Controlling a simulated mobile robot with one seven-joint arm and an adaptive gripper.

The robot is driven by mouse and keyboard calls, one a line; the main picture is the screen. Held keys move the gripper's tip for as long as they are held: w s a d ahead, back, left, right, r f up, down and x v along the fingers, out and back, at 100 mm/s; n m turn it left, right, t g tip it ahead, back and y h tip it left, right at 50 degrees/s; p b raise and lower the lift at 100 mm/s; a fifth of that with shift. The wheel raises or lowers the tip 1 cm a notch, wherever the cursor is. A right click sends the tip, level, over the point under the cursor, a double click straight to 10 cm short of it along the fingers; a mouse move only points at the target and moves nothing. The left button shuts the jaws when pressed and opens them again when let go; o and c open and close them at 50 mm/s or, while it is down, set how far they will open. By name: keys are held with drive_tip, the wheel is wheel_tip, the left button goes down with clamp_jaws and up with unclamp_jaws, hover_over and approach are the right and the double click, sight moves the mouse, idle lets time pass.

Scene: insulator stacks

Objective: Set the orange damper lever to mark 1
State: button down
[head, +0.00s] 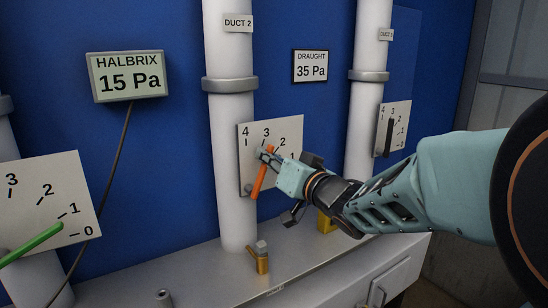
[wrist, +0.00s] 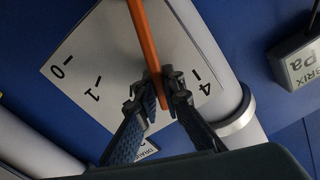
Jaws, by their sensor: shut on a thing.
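The orange damper lever (head: 260,180) sits on a white dial plate (head: 289,126) on the front of the middle duct. The plate carries marks 4, 3, 2 and 1 in the head view. The lever stands nearly upright, leaning slightly right, with its upper end near mark 3. My gripper (head: 266,156) is shut on the lever near its upper end. In the wrist view both fingers (wrist: 158,88) close on either side of the orange lever (wrist: 146,35). There the plate (wrist: 75,65) shows 0, 1 and 4; the fingers hide the part between 1 and 4.
A green lever (head: 32,244) on another dial plate (head: 45,190) is at the left. A dark lever (head: 390,134) is on the right duct's plate. A small brass-coloured fitting (head: 261,260) stands on the grey ledge (head: 210,275) below. Signs read DUCT 2, HALBRIX 15 Pa and DRAUGHT 35 Pa.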

idle(0.4)
drive_tip(key=w+d+f+m+p, duration=0.3)
drive_tip(key=d+f+m+p, duration=0.1)
drive_tip(key=m, duration=0.4)
drive_tip(key=shift+d+f+m+p, duration=0.15)
drive_tip(key=shift+f+m+p, duration=0.35)
drive_tip(key=shift+p, duration=0.4)
drive_tip(key=shift+f, duration=0.1)
drive_tip(key=c, duration=2)
unclamp_jaws()
drive_tip(key=shift+c, duration=0.2)
drive_tip(key=shift+s, duration=0.1)
